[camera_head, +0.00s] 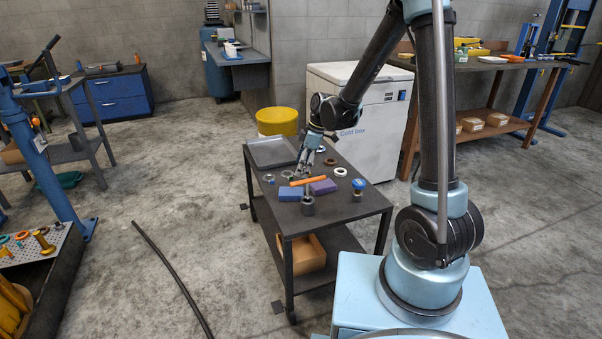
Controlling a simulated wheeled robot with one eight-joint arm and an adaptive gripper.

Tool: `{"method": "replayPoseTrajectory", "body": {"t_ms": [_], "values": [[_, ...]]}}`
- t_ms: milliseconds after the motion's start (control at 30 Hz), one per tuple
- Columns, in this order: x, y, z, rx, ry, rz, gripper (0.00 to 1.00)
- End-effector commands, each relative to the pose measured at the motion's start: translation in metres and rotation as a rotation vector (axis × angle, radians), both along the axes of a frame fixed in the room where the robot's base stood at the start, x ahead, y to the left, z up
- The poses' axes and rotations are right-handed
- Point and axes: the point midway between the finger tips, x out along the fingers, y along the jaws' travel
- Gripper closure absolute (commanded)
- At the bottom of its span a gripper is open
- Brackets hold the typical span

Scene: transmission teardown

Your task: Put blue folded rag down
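A blue folded rag (290,194) lies flat on the dark cart top (349,208), near its front left. My gripper (304,171) hangs from my arm over the cart, pointing down, behind the blue rag and apart from it in the picture. Its fingers are small here, and I cannot tell whether they are open or shut. I see no rag between them.
An orange-handled tool (308,181) and a purple folded cloth (323,187) lie beside the blue rag. A dark cylindrical part (308,206), a blue-topped container (358,186), several rings and a grey tray (271,152) share the cart. Its front right is clear.

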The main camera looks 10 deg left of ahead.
Motion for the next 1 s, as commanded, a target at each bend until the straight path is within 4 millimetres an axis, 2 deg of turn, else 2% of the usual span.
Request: {"method": "replayPoseTrajectory", "body": {"t_ms": [267, 367, 467, 667, 1000], "values": [[0.0, -0.003, 0.005, -0.001, 0.0, -0.004, 0.27], [-0.001, -0.012, 0.011, -0.005, 0.002, -0.033, 0.27], [-0.003, -0.03, 0.023, -0.014, 0.006, -0.094, 0.27], [-0.013, -0.079, 0.052, -0.036, 0.018, -0.263, 0.27], [-0.048, -0.166, 0.091, -0.07, 0.036, -0.588, 0.27]]}}
